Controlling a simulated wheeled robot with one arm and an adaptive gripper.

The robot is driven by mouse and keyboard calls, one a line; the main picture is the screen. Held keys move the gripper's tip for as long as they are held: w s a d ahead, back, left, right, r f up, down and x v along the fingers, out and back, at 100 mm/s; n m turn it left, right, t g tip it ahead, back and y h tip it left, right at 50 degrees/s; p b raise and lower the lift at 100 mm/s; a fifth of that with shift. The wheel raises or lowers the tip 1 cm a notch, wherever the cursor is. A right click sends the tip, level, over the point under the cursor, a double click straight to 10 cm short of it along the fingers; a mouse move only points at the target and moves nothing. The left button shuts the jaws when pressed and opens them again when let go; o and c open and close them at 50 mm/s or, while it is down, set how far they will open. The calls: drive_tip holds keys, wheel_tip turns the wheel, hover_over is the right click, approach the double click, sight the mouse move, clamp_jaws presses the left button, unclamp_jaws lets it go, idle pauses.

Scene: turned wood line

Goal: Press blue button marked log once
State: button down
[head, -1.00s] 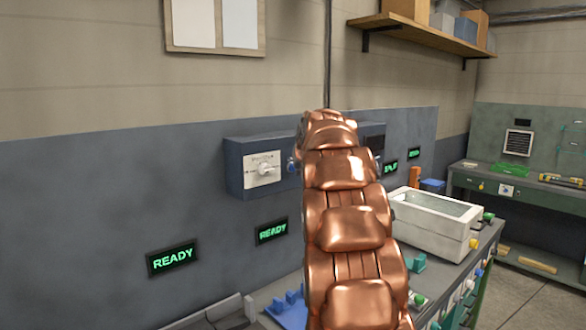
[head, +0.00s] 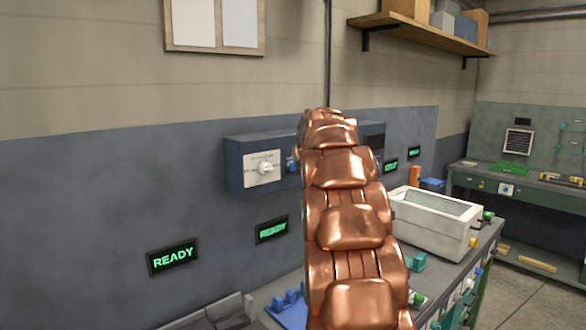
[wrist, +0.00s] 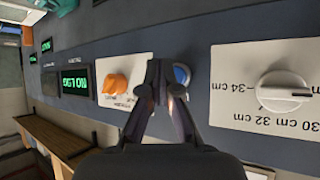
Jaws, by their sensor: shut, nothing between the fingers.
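The blue button (wrist: 182,74) is on the panel in the wrist view, just right of my fingertips and partly covered by them. In the head view the blue button (head: 292,165) shows at the left edge of my copper arm. My gripper (wrist: 161,68) is shut and empty, its fingertips close to the panel beside the button. I cannot tell whether they touch it. A dark display (wrist: 75,83) with green letters reading "NO LOG" lies left of the button. My gripper is hidden behind my arm in the head view.
An orange knob (wrist: 115,87) on a white plate is left of the fingertips. A white knob (wrist: 283,92) with a centimetre scale is to the right. A pale box (head: 434,222) stands on the bench. Green "READY" signs (head: 172,258) hang on the wall.

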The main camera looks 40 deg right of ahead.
drive_tip(key=shift+w, duration=0.15)
drive_tip(key=shift+w, duration=0.3)
drive_tip(key=shift+w, duration=0.35)
idle(0.9)
drive_tip(key=shift+s, duration=0.1)
drive_tip(key=shift+s+b, duration=0.3)
drive_tip(key=shift+s, duration=0.4)
drive_tip(key=shift+s, duration=0.15)
drive_tip(key=s+b, duration=0.2)
drive_tip(key=s, duration=0.2)
drive_tip(key=shift+s+b, duration=0.35)
drive_tip(key=shift+b, duration=0.05)
